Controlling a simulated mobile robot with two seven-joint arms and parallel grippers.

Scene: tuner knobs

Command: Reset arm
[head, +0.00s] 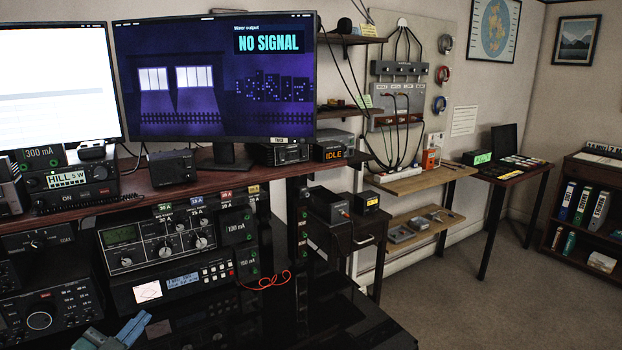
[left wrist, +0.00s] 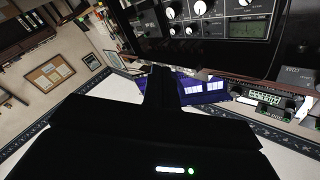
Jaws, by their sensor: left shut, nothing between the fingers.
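My left gripper (head: 132,328) shows at the bottom left of the head view as a light blue-grey shape. It is shut and empty, in front of and below the tuner (head: 150,242), apart from its knobs as far as I can see. The tuner is a dark box with a green display at its left and several pale-pointered knobs. In the left wrist view a panel with round knobs (left wrist: 210,16) shows tilted at the top, beyond the black gripper body (left wrist: 130,135). My right gripper is in neither view.
A radio with a large dial (head: 40,318) stands at the lower left. A unit with a blue display (head: 180,285) sits below the tuner. A shelf (head: 120,190) carries two monitors, one reading NO SIGNAL (head: 268,43). A red cable (head: 268,280) lies at the right. Open floor (head: 490,300) lies beyond.

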